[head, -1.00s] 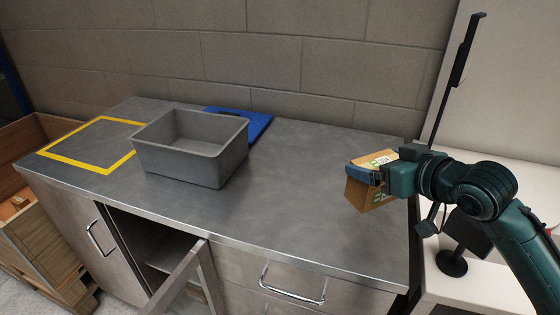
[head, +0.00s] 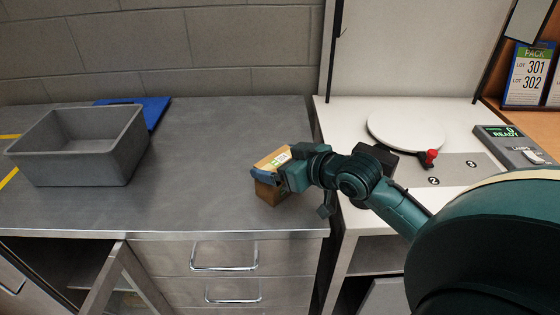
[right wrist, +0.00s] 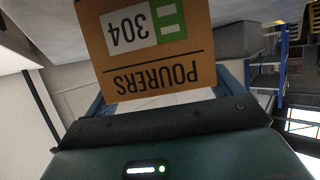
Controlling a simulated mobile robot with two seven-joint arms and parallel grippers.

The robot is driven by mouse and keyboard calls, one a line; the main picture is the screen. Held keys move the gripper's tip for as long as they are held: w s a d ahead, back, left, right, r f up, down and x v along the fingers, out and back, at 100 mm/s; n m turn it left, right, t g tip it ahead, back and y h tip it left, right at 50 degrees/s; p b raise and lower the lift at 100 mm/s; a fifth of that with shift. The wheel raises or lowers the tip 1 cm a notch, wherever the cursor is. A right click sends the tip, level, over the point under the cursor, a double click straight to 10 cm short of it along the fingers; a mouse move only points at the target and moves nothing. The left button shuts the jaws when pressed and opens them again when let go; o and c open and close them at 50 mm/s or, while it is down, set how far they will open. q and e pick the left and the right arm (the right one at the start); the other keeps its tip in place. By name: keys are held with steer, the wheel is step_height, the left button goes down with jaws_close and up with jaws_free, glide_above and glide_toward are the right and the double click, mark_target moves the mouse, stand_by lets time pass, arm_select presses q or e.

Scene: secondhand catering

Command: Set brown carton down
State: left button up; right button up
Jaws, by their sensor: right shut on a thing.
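The brown carton (head: 270,193) is held at the right end of the steel worktop (head: 210,150). Whether its underside touches the steel I cannot tell. My right gripper (head: 267,174) is shut on it, with its blue fingers across the carton's sides. In the right wrist view the carton (right wrist: 155,65) fills the upper middle, its printed face reading "POURERS" and "304" upside down. My left gripper is not in view.
A grey open bin (head: 80,165) stands on the worktop's left, with a blue flat item (head: 150,110) behind it. Bare steel lies between bin and carton. To the right, across a gap, a white bench holds a round white plate (head: 405,130) and a small display unit (head: 515,145).

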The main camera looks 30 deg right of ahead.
steer(key=o, duration=0.9)
steer(key=shift+f, duration=0.1)
arm_select(q)
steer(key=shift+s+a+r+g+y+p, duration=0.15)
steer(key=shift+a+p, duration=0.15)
steer(key=shift+p, duration=0.45)
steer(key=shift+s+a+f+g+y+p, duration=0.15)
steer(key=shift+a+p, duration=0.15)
steer(key=shift+p, duration=0.45)
arm_select(e)
steer(key=shift+v, duration=6.05)
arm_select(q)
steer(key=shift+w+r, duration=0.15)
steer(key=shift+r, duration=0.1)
